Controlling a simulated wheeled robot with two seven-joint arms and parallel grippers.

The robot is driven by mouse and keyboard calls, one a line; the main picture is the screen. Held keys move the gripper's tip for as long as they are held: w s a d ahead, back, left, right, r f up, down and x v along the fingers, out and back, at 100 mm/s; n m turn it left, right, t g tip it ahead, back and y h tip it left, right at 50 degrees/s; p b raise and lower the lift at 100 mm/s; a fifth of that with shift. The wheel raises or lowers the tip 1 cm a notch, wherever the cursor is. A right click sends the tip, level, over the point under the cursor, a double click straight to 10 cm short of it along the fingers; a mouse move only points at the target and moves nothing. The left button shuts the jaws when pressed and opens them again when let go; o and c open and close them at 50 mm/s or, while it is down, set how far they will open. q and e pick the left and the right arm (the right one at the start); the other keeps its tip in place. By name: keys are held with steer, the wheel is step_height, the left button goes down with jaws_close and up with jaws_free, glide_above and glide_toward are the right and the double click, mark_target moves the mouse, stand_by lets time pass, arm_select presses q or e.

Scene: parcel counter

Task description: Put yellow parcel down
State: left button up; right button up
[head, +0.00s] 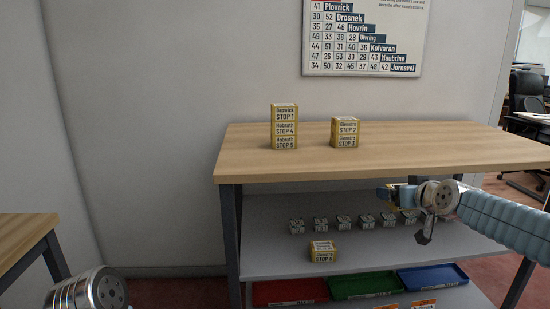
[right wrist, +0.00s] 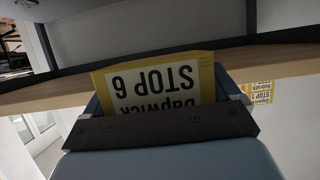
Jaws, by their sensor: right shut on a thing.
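My right gripper (head: 390,195) is shut on a yellow parcel, in front of the counter's front edge and just below its top. In the right wrist view the parcel (right wrist: 155,85) shows a white label, upside down, reading "Dapwick STOP 6". In the head view it is mostly hidden by the gripper. A stack of three yellow parcels (head: 284,128) stands on the wooden counter (head: 400,160). A stack of two (head: 345,132) stands to its right, apart from it. Part of my left arm shows at bottom left, but its gripper is out of view.
The counter top is clear right of the two-parcel stack. Another yellow parcel (head: 322,251) sits on the grey shelf (head: 270,245) below, before a row of small labelled blocks (head: 343,223). Red (head: 290,291), green (head: 363,285) and blue (head: 432,277) trays lie lower down. A chart (head: 363,38) hangs behind.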

steer(key=a+f, duration=0.3)
steer(key=f, duration=0.7)
steer(key=a+f, duration=0.3)
steer(key=f, duration=0.7)
steer(key=s+a+f+m+h, duration=0.1)
steer(key=s+a+f, duration=0.4)
steer(key=s+f, duration=0.6)
step_height(320, 180, down, 2)
steer(key=shift+s+a+f, duration=0.2)
steer(key=shift+s+f, duration=0.05)
steer(key=shift+s, duration=0.05)
